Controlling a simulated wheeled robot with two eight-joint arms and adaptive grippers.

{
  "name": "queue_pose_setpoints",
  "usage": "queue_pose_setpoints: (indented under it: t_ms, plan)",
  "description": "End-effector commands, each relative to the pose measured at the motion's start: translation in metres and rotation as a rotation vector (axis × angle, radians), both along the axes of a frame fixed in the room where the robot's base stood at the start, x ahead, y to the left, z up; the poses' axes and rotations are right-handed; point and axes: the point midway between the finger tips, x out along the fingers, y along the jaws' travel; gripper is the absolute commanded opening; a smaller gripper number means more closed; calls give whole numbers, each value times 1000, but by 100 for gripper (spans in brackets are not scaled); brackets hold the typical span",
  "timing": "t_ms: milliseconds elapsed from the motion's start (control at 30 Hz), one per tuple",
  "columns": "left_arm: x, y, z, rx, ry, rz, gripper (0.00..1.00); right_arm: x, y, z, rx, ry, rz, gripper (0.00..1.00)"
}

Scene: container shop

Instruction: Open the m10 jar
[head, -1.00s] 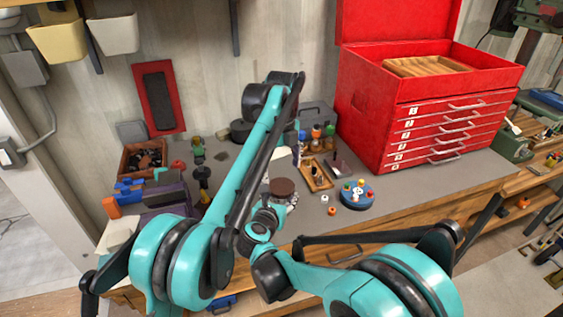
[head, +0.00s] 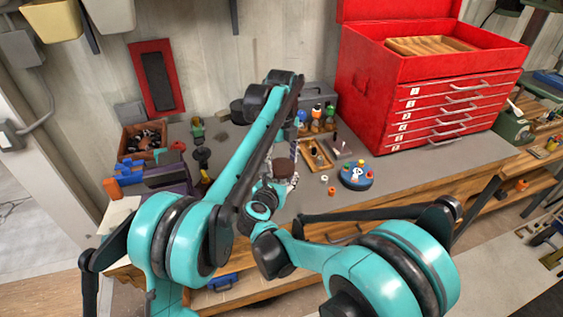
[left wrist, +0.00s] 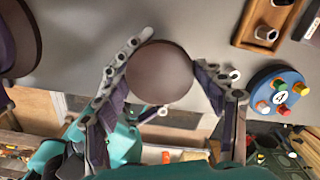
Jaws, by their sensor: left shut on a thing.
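A jar with a flat round brown lid (head: 285,168) stands on the grey bench top in the head view. The lid (left wrist: 160,75) shows from above in the left wrist view; I cannot read any label. My left gripper (left wrist: 168,62) is shut on the jar, one finger on each side of the lid's edge. The jar's body is largely hidden under the lid and behind the arm.
A blue round holder (head: 357,174) with coloured pieces stands right of the jar. A wooden tray (head: 318,156) lies behind it. A red tool chest (head: 425,110) fills the back right.

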Motion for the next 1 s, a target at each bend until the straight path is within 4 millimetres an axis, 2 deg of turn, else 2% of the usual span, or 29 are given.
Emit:
queue_pose_setpoints:
  t_ms: [133,267,1000]
  plan:
    - [0,0,0,0,0,69,35,0,0,0,0,0,0,0]
    - [0,0,0,0,0,305,35,0,0,0,0,0,0,0]
    - [0,0,1,0,-1,2105,35,0,0,0,0,0,0,0]
